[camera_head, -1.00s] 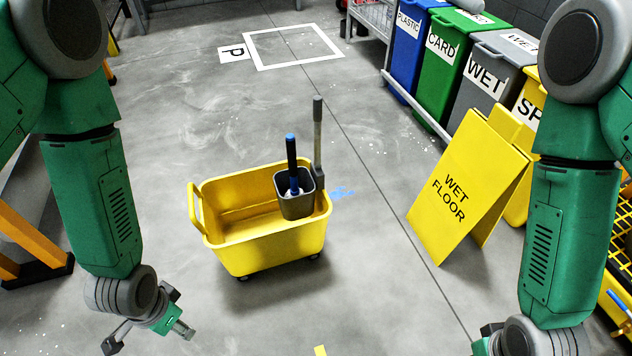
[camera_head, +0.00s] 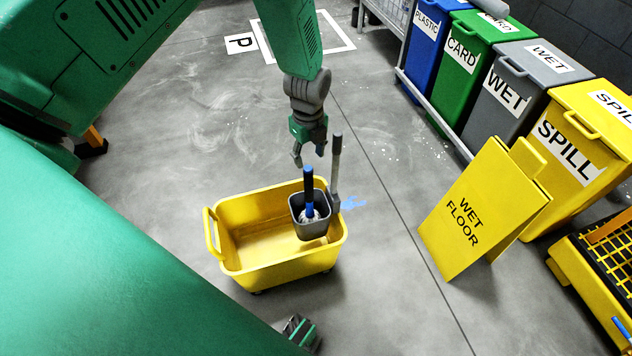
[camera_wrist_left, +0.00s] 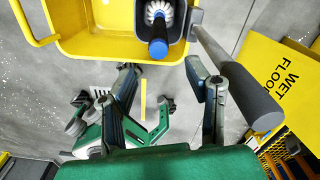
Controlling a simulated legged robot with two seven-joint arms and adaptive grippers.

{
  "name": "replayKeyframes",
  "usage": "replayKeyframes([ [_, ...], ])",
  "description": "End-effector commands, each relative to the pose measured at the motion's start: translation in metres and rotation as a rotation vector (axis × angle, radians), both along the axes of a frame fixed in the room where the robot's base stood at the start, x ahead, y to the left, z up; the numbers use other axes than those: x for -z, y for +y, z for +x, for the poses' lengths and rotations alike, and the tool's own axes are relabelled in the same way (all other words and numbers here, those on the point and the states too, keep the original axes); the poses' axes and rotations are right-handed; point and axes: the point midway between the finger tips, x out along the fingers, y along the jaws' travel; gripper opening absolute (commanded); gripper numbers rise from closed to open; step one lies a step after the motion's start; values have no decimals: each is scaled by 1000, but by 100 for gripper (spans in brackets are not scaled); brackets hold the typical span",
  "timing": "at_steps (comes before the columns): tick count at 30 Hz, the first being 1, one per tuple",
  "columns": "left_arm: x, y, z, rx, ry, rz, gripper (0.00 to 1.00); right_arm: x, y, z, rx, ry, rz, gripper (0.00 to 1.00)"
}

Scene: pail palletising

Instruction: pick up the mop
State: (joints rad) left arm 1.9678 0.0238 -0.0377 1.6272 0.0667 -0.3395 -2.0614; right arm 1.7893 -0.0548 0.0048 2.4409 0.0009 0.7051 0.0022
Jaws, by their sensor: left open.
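The mop (camera_head: 308,187) stands in the grey wringer of the yellow bucket. Its black and blue handle points up, and its white head shows in the left wrist view (camera_wrist_left: 158,14). My left gripper (camera_head: 309,158) is open and empty, close to the top of the mop handle in the head view. In the left wrist view its spread fingers (camera_wrist_left: 164,76) lie below the handle's end, with no contact visible.
The yellow bucket (camera_head: 284,272) is on the floor. The wringer's grey lever (camera_head: 336,160) rises close to the right of the mop. A wet-floor sign (camera_head: 470,215) stands to the right, with several bins behind it.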

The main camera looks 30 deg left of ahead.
Motion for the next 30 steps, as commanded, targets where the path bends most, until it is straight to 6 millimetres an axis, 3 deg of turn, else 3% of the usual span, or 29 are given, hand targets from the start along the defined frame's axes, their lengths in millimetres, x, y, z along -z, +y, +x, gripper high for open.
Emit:
replayKeyframes([
  [1, 16, 1, 0, -2, 1, -1, 44, 7, 0, 0, 0, 0, 0, 0],
  [4, 34, 3, 0, -3, 1, -3, 44, 12, 0, 0, 0, 0, 0, 0],
  [13, 58, 3, 0, -4, -1, -4, 44, 20, 0, 0, 0, -1, 0, 0],
  [21, 97, 3, 3, -3, 0, 0, 44, 39, 0, 0, 0, 0, 0, 0],
  [30, 101, 4, 3, -4, -2, -3, 44, 39, 0, 0, 0, 0, 0, 0],
])
